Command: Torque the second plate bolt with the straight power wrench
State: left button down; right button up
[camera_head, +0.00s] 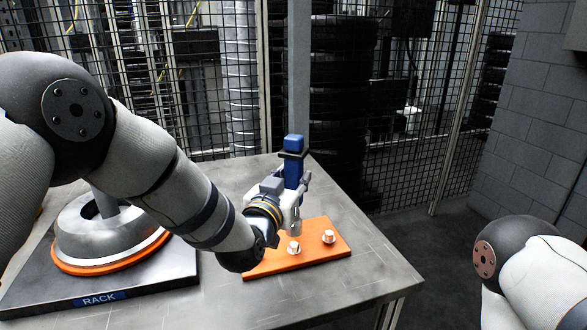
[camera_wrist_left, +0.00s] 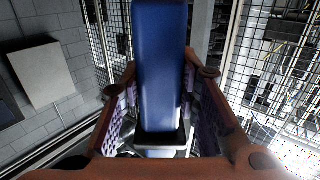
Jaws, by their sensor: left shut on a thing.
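The straight power wrench (camera_head: 293,168) is blue and stands upright in my left gripper (camera_head: 291,188), which is shut around its body. In the left wrist view the blue wrench body (camera_wrist_left: 160,65) fills the space between the two fingers. Below it on the table lies an orange plate (camera_head: 270,265) with two pale bolts in view, a near one (camera_head: 294,247) and a right one (camera_head: 328,237). The wrench's lower end appears just behind the near bolt; I cannot tell whether it touches anything. The arm hides the plate's left part. My right gripper is out of view.
A grey metal table (camera_head: 345,290) carries the plate. At left, a rack base (camera_head: 165,275) labelled RACK holds a silver hub on an orange ring (camera_head: 110,265). Mesh fence (camera_head: 400,180) and stacked tyres (camera_head: 338,110) stand behind. The table's right front is clear.

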pick_arm(q)
jog(key=shift+f, duration=1.35)
jog(key=shift+r, duration=0.2)
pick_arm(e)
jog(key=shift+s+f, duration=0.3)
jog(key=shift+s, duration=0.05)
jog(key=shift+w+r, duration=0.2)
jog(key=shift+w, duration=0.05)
pick_arm(q)
jog(key=shift+s+f+b, duration=0.1)
jog(key=shift+f+b, duration=0.35)
jog(key=shift+f, duration=1.3)
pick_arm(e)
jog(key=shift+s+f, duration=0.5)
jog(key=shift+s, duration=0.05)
pick_arm(q)
notch_tip(320, 180, up, 2)
jog(key=shift+r+p, duration=0.1)
jog(key=shift+p, duration=0.3)
jog(key=shift+r+p, duration=0.85)
jog(key=shift+r, duration=1.95)
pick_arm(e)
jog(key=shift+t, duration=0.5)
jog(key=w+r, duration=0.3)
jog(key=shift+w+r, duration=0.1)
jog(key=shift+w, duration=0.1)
pick_arm(q)
jog(key=shift+f, duration=0.1)
